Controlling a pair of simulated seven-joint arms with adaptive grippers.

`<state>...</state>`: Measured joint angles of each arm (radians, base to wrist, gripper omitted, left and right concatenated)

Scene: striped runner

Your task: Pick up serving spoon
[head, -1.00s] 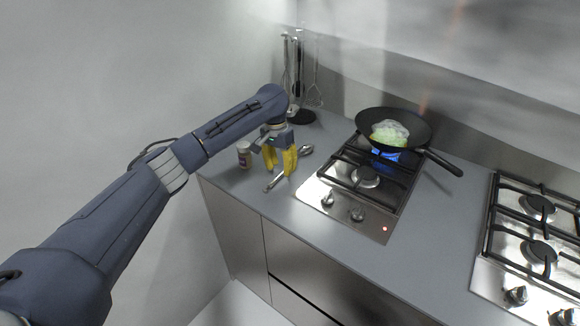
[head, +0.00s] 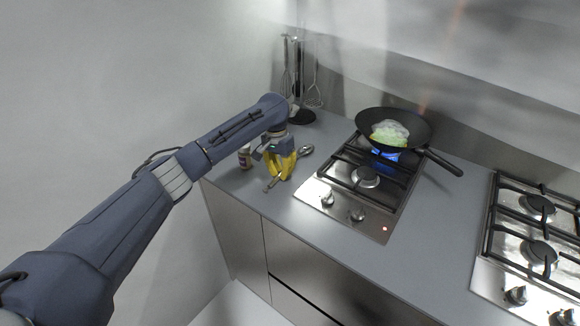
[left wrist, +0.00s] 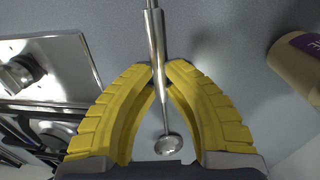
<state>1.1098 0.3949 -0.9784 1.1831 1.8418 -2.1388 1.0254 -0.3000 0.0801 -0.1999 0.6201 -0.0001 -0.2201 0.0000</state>
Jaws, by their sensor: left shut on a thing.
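The serving spoon (head: 304,150) is a metal spoon lying on the grey counter left of the near hob, its bowl toward the back. My left gripper (head: 279,177) points down over its handle with yellow fingers. In the left wrist view the left gripper (left wrist: 166,72) is shut on the handle of the spoon (left wrist: 155,35). The spoon's bowl (left wrist: 168,145) shows between the fingers. I cannot tell any gap between the spoon and the counter. The right gripper is not in view.
A small jar (head: 244,157) stands close left of my gripper. A utensil stand (head: 303,117) is behind it. The hob (head: 340,190) is to the right, with a black pan (head: 372,118) over a lit burner. The counter front right of the hob (head: 435,215) is clear.

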